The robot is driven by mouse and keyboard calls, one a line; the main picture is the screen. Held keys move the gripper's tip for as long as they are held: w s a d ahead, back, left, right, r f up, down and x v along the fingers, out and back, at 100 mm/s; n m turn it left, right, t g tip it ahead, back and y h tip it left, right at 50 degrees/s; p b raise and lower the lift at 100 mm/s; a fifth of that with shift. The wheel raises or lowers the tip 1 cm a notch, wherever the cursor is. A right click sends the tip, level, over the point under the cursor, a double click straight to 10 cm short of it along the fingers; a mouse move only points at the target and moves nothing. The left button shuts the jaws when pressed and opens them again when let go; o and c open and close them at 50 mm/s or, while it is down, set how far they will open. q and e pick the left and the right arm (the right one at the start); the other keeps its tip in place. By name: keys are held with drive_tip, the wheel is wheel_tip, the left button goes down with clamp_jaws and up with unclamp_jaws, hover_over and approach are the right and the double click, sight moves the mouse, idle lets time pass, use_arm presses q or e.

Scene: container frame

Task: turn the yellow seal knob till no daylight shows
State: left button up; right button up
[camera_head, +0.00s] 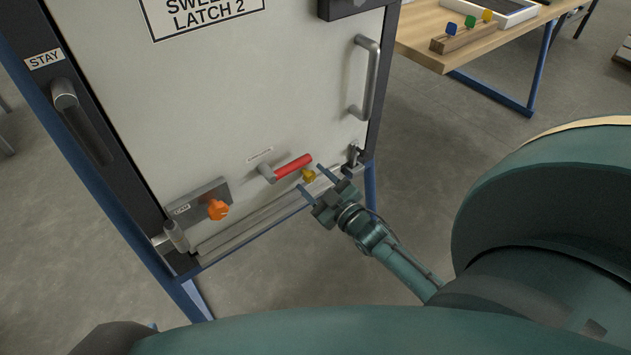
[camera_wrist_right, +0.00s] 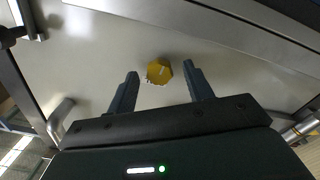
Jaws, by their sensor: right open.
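The yellow seal knob (camera_head: 308,175) sits low on the pale door panel, just right of a red-handled lever. My right gripper (camera_head: 313,180) is open in front of it, its two fingers pointing at the panel on either side of the knob's line. In the right wrist view the yellow knob (camera_wrist_right: 159,71) lies between and a little beyond the open fingertips (camera_wrist_right: 162,68), apparently untouched. I cannot make out any daylight along the panel's lower edge. My left gripper is not in view.
The red-handled lever (camera_head: 292,167) is close to the knob. A vertical door handle (camera_head: 365,80) is above right. A wooden table (camera_head: 420,38) stands behind; the grey floor between is clear.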

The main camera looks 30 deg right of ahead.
drive_tip(key=shift+s, duration=0.1)
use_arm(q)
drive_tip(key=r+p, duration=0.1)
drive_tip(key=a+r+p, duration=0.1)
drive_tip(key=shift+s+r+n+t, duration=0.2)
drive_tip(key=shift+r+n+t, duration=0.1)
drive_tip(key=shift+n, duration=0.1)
use_arm(e)
drive_tip(key=s+d, duration=0.1)
drive_tip(key=s, duration=1.2)
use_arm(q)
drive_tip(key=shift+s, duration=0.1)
